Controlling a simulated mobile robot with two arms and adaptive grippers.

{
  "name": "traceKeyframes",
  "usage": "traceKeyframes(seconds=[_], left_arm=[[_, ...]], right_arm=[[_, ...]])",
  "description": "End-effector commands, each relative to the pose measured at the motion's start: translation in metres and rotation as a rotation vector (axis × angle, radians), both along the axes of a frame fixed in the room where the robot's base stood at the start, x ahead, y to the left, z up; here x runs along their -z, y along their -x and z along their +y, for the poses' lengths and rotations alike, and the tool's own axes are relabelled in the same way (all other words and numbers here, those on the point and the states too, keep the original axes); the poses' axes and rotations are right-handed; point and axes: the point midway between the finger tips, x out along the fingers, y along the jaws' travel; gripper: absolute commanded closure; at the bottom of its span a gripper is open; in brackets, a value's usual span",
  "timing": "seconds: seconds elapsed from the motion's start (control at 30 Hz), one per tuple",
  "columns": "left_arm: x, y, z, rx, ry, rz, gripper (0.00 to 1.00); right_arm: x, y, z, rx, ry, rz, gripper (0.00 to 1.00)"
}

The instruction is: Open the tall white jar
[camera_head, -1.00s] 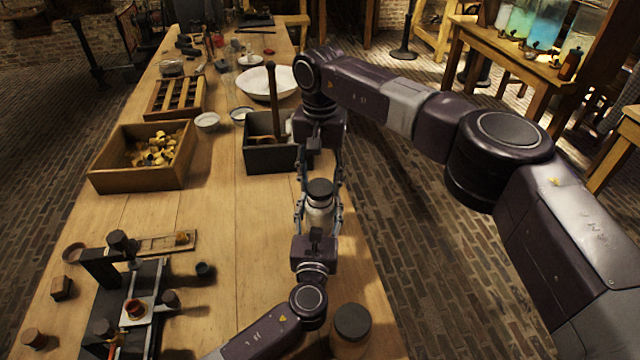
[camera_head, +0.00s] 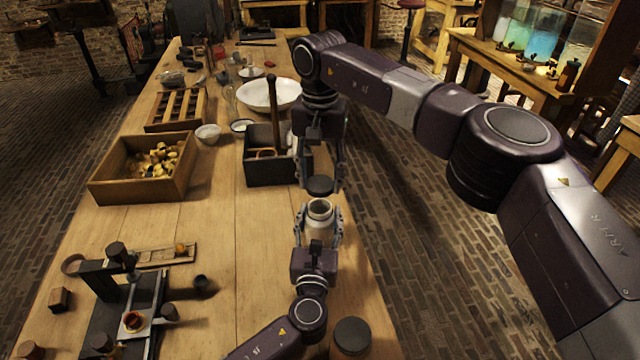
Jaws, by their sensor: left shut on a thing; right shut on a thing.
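The tall white jar (camera_head: 320,216) stands near the right side of the table, upright, with its round mouth open. My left gripper (camera_head: 320,222) is below it in the picture and shut around its body. The dark lid (camera_head: 320,186) is off the jar, just beyond and above its mouth. My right gripper (camera_head: 319,180) comes from the far side and is shut on the lid. Whether the jar's base touches the table is hidden by my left gripper.
A dark box (camera_head: 268,170) with a wooden handle stands just beyond, left of my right gripper. A wooden crate (camera_head: 110,190) of yellowish pieces, a dark apparatus (camera_head: 105,310) and a dark-lidded jar (camera_head: 351,336) are around. The table's middle is clear.

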Motion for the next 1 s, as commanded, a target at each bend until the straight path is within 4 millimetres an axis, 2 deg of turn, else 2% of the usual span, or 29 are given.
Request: traceKeyframes(seconds=[0.07,0.1,0.27,0.53,0.63,1.0], left_arm=[[0.001,0.000,0.000,0.000,-0.001,0.001,1.00],[0.000,0.000,0.000,0.000,-0.001,0.001,0.49],[0.000,0.000,0.000,0.000,-0.001,0.001,0.31],[0.000,0.000,0.000,0.000,0.000,0.000,0.31],[0.001,0.007,0.000,0.001,0.001,0.001,0.31],[0.002,0.063,0.005,0.000,-0.001,0.003,0.31]], right_arm=[[0.000,0.000,0.000,0.000,0.000,0.000,0.87],[0.001,0.000,0.000,0.000,0.000,0.000,0.87],[0.001,0.000,0.000,0.000,0.000,0.000,0.87],[0.001,0.000,0.000,0.000,0.000,0.000,0.87],[0.001,0.000,0.000,0.000,0.000,0.000,0.87],[0.001,0.000,0.000,0.000,0.000,0.000,0.87]])
